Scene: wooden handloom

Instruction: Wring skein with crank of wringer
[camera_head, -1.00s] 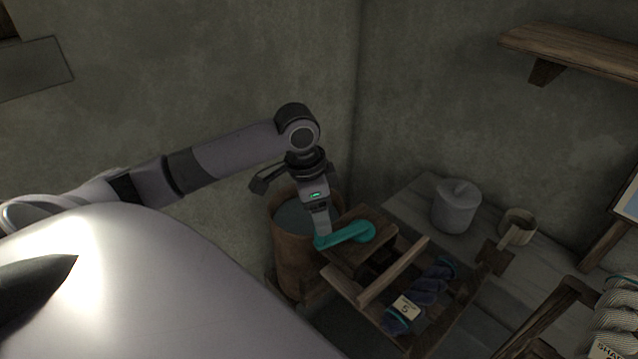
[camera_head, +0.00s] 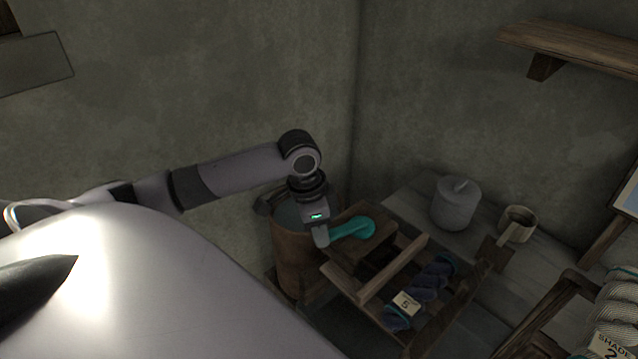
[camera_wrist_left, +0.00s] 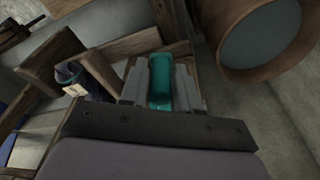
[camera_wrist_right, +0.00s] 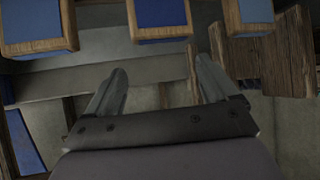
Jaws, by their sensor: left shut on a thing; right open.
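The teal crank (camera_head: 355,228) sits on top of the wooden wringer block (camera_head: 378,240) in the head view. My left gripper (camera_head: 321,240) is shut on the crank's outer end; in the left wrist view the teal crank (camera_wrist_left: 160,82) shows between the two fingers (camera_wrist_left: 160,88). The dark blue-purple skein (camera_head: 421,289) is stretched in the wringer frame and looks twisted, with a tag marked 5 (camera_head: 405,304). The skein shows small at the left in the left wrist view (camera_wrist_left: 78,78). My right gripper (camera_wrist_right: 160,92) is open and empty; it is not in the head view.
A wooden bucket of greyish liquid (camera_head: 293,250) stands just left of the wringer. A grey lidded pot (camera_head: 456,203) and a small wooden dipper (camera_head: 517,224) are on the bench behind. Blue-faced wooden blocks (camera_wrist_right: 160,18) lie ahead of my right gripper.

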